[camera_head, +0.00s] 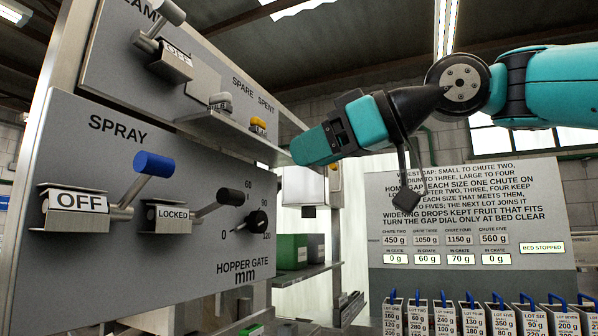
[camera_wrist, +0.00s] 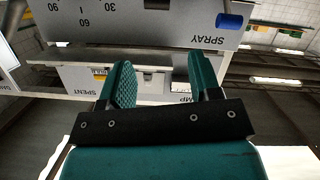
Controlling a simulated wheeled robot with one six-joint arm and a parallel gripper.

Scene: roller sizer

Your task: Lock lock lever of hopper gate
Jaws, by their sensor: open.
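The hopper gate's lock lever (camera_head: 222,200) has a black handle, angled up and right from a bracket on the grey panel. Its label plate (camera_head: 173,213) reads LOCKED. The hopper gate dial (camera_head: 257,222) is a black knob right of the lever, with its scale marked in mm. My gripper (camera_head: 308,149) is up and right of the lever in the head view, clear of it. In the wrist view its two teal fingers (camera_wrist: 160,68) are apart with nothing between them. There the panel appears upside down, and a dark piece at the top edge is cut off.
A blue-handled SPRAY lever (camera_head: 154,164) reading OFF stands left of the lock lever. Above are a grey-handled LAMP lever (camera_head: 170,12) and a ledge with small SPARE and SPENT items (camera_head: 258,126). A sign board (camera_head: 470,205) and crates stand right. Open air separates gripper and panel.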

